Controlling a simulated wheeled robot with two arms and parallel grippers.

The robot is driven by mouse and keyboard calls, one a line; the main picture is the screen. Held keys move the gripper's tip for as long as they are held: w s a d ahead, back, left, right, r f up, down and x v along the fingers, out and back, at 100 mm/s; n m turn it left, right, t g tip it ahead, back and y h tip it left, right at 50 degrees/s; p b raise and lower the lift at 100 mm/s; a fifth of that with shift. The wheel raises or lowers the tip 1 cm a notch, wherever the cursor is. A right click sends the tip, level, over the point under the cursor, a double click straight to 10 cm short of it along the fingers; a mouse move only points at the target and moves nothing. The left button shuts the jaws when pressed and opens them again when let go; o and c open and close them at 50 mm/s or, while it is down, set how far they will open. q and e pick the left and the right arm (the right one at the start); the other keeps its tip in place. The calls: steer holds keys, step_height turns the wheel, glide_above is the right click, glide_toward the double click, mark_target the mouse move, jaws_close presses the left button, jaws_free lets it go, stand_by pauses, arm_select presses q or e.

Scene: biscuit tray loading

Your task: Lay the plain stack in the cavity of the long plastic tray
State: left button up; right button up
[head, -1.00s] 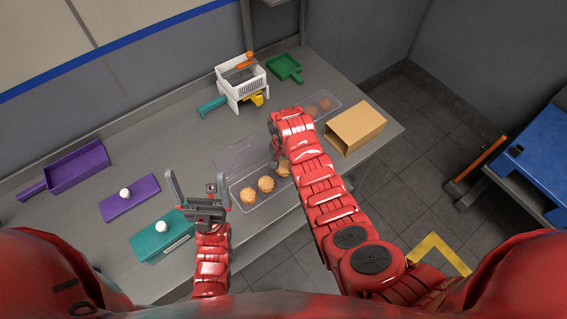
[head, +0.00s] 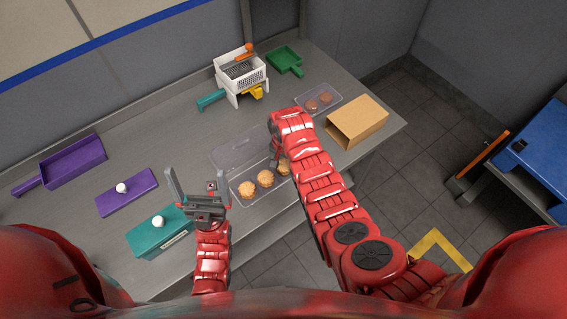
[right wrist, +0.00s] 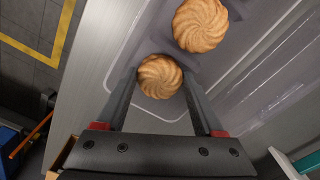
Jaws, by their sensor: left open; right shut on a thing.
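The long clear plastic tray (head: 240,205) lies at the table's front edge with several golden swirled biscuits in a row. My right gripper (right wrist: 160,84) is shut on the plain stack (right wrist: 160,76), whose top is a golden swirled biscuit. In the right wrist view the stack is at the tray's end cavity, with another biscuit (right wrist: 201,25) just beyond it. The stack's underside is hidden, so I cannot tell whether it touches the cavity floor. In the head view my right wrist hides most of that gripper. My left gripper (head: 197,190) is open and empty, left of the tray.
A clear tray with brown biscuits (head: 325,98) and a cardboard box (head: 357,122) are at the right. A white basket on a stand (head: 240,75) and a green scoop (head: 285,60) are at the back. Purple (head: 127,193) and teal (head: 157,232) blocks lie left.

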steer(key=shift+f, duration=0.15)
steer(key=o, duration=0.5)
steer(key=shift+r+p, duration=1.15)
steer(key=shift+r, duration=1.15)
steer(key=o, duration=0.3)
